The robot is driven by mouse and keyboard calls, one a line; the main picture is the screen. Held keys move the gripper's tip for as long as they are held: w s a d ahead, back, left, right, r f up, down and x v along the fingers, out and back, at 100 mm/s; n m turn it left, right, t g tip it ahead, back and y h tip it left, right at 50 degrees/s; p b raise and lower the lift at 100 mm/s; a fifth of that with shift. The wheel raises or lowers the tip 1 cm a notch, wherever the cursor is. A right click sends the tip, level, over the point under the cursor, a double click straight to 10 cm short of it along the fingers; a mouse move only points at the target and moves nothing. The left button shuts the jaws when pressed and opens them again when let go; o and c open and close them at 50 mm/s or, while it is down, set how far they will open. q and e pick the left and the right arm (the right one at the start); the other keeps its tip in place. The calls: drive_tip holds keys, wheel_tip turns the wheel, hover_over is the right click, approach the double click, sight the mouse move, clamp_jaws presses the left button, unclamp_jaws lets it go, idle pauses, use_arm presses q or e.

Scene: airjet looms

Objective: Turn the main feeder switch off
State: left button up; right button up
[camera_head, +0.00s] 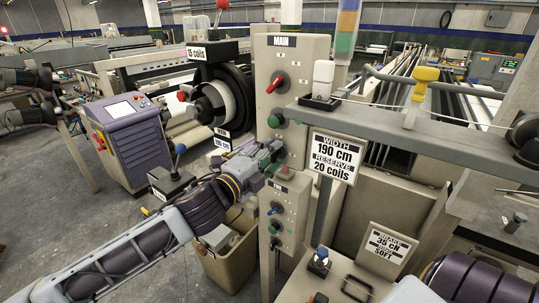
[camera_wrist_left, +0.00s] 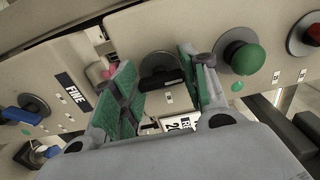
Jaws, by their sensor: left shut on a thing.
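The panel labelled MAIN (camera_head: 290,64) carries a red rotary switch (camera_head: 277,82) near its top and a green button (camera_head: 275,120) below it. In the left wrist view the green button (camera_wrist_left: 241,54) and part of the red switch (camera_wrist_left: 306,35) show at the right. My left gripper (camera_head: 268,157) is at the lower part of this panel, below the green button. In the wrist view its green-padded fingers (camera_wrist_left: 160,88) are on either side of a black knob (camera_wrist_left: 160,70), shut on it. Finger contact is partly hidden. My right gripper is out of view.
A panel labelled FINE (camera_head: 292,190) with a blue switch (camera_head: 275,210) is just below. A yarn spool (camera_head: 212,102) stands left of the main panel, above a beige bin (camera_head: 232,262). A grey beam (camera_head: 430,133) and width sign (camera_head: 333,157) are at right.

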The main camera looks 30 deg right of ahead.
use_arm(q)
drive_tip(key=o, duration=1)
drive_tip(key=shift+o, duration=0.2)
drive_tip(key=shift+a, duration=0.1)
drive_tip(key=v, duration=1.2)
drive_tip(key=shift+w+n, duration=0.15)
drive_tip(key=shift+n, duration=0.25)
idle(0.4)
